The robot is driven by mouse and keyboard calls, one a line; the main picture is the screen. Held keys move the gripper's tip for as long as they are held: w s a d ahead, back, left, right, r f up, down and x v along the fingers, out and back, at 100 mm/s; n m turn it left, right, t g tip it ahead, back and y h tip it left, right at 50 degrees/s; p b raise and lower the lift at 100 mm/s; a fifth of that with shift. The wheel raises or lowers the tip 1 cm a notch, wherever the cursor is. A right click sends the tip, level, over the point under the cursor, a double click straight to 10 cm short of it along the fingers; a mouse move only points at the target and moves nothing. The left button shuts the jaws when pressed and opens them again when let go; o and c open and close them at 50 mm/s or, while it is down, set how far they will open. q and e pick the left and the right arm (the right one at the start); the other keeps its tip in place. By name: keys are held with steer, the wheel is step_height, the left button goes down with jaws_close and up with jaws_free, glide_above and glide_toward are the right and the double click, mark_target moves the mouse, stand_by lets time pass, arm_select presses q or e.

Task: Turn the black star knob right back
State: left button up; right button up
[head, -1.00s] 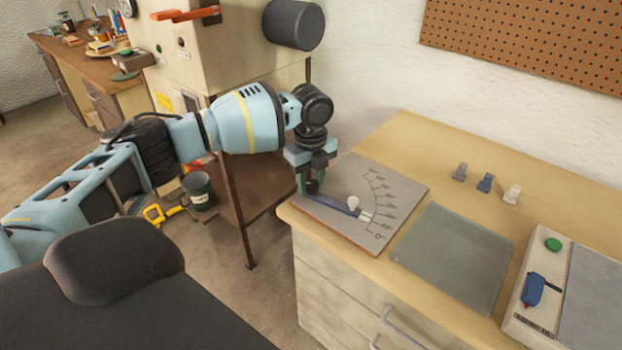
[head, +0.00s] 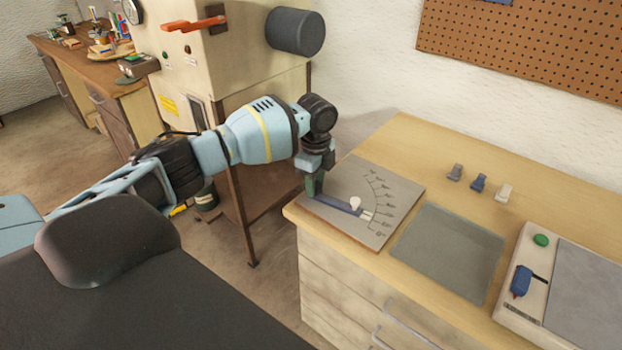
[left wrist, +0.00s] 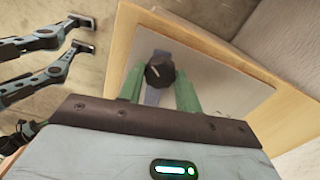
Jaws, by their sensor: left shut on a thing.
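The black star knob (left wrist: 159,72) sits at the pivot end of a blue lever (head: 338,205) on a grey plate (head: 345,233). My left gripper (head: 315,186) is over the plate's left corner and hides the knob in the head view. In the left wrist view its green fingers (left wrist: 160,90) stand on either side of the knob, shut on it. A white knob (head: 355,203) stands on the lever. The lever's pale tip points near the lower end of the plate's marked scale (head: 384,205).
The plate lies at the left end of a wooden bench (head: 400,140). A grey mat (head: 450,250), several small clips including a blue one (head: 479,182), and a box with a green button (head: 541,240) are to its right. A beige machine (head: 230,60) stands behind my left arm.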

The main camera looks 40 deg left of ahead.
arm_select(q)
steer(key=n, duration=0.2)
steer(key=n+p, duration=0.1)
steer(key=shift+d+r+n, duration=0.1)
steer(key=shift+r+n, duration=0.1)
steer(key=shift+n, duration=0.2)
steer(key=n, duration=0.2)
steer(key=n+p, duration=0.1)
steer(key=n, duration=0.1)
steer(key=shift+f+n, duration=0.2)
steer(key=shift+n, duration=0.1)
steer(key=n, duration=0.3)
steer(key=shift+n, duration=0.3)
steer(key=n, duration=0.3)
steer(key=shift+n, duration=0.3)
steer(key=n, duration=0.3)
steer(key=shift+n, duration=1.9)
arm_select(e)
steer(key=shift+t, duration=0.5)
steer(key=shift+w+d+r, duration=0.15)
steer(key=shift+w+r, duration=0.6)
steer(key=shift+r, duration=0.1)
steer(key=shift+w+d+r, duration=0.15)
steer(key=shift+w+r, duration=0.55)
steer(key=shift+r, duration=0.1)
